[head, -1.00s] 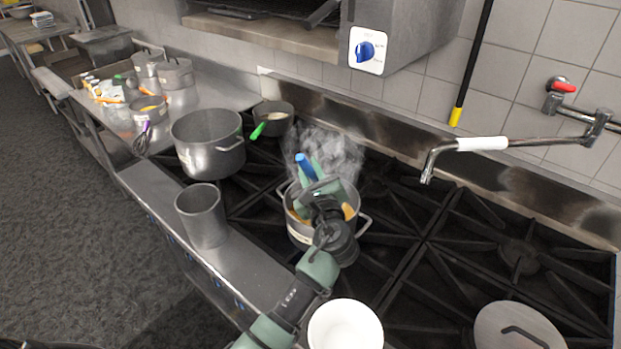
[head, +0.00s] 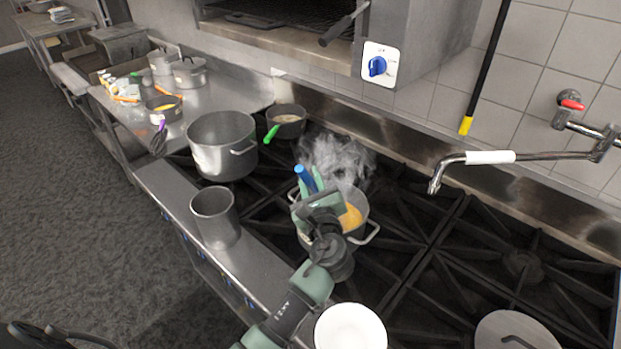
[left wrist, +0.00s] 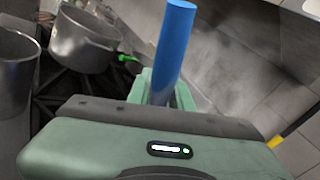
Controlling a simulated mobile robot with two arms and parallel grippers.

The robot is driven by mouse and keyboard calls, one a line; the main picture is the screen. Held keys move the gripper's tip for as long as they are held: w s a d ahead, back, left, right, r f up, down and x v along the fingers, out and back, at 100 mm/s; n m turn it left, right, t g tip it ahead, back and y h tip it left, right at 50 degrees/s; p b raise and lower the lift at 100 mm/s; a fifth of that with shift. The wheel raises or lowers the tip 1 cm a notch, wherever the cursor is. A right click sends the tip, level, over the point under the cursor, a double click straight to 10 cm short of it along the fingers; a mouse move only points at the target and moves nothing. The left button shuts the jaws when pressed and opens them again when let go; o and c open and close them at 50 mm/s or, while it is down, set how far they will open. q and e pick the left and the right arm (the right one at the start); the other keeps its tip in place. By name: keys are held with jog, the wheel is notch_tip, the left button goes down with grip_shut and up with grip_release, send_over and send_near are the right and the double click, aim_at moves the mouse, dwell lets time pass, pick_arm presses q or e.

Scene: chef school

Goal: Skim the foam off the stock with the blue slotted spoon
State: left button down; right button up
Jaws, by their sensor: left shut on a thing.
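My left gripper (head: 318,188) is shut on the blue slotted spoon (head: 303,178) over the steaming stock pot (head: 364,222). In the left wrist view the blue handle (left wrist: 174,45) rises from between the fingers. The spoon's slotted end is hidden behind my gripper and arm. Orange-yellow stock (head: 351,216) shows at the right side of the pot; foam cannot be made out clearly. A white bowl (head: 350,312) stands in front of the pot, under my left forearm's right side. My right gripper is not in view.
A large empty pot (head: 222,146), a small pan with a green handle (head: 287,121) and a steel cylinder (head: 215,217) stand to the left. A lid (head: 513,332) lies front right.

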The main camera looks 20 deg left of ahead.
pick_arm(q)
notch_tip(320, 180, up, 12)
dwell(0.9)
